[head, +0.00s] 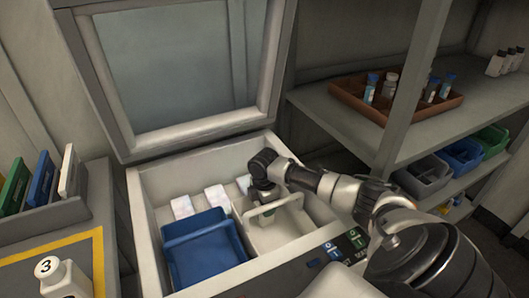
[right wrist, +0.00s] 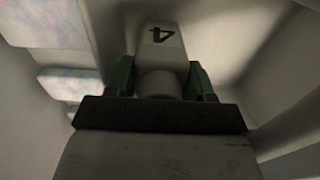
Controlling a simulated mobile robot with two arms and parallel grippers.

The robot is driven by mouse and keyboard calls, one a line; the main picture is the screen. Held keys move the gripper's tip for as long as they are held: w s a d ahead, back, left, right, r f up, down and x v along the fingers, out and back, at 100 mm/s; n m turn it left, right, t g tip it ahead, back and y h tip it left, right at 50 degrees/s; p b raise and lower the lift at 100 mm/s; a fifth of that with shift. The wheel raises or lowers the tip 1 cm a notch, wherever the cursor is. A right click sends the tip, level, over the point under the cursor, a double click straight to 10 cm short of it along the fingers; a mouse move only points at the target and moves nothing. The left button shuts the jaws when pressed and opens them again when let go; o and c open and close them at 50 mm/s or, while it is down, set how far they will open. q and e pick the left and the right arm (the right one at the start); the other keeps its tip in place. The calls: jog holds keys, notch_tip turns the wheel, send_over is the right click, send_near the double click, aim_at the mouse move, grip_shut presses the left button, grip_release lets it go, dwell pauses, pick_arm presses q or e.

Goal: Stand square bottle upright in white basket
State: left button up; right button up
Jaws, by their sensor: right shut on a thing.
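My right gripper (head: 262,196) reaches down into the open chest, over the white basket (head: 272,238) with its raised handle. In the right wrist view the green fingers of this gripper (right wrist: 160,80) are shut on the neck of a pale square bottle (right wrist: 162,45) marked 4. In the head view the bottle is mostly hidden by the gripper and the basket. I cannot tell whether its base touches the basket floor. My left gripper is not in view.
A blue basket (head: 205,252) stands left of the white basket. Pale frosted packs (head: 182,206) lie behind it. The chest lid (head: 125,75) is raised. Another bottle marked 3 (head: 65,280) stands on a yellow-edged surface at lower left. A shelf with a brown vial tray (head: 420,112) is at right.

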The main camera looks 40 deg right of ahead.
jog(key=o, duration=0.7)
jog(key=shift+f, duration=0.1)
jog(key=shift+o, duration=0.2)
notch_tip(320, 180, up, 12)
jog(key=shift+r+p, duration=0.2)
jog(key=shift+p, duration=0.4)
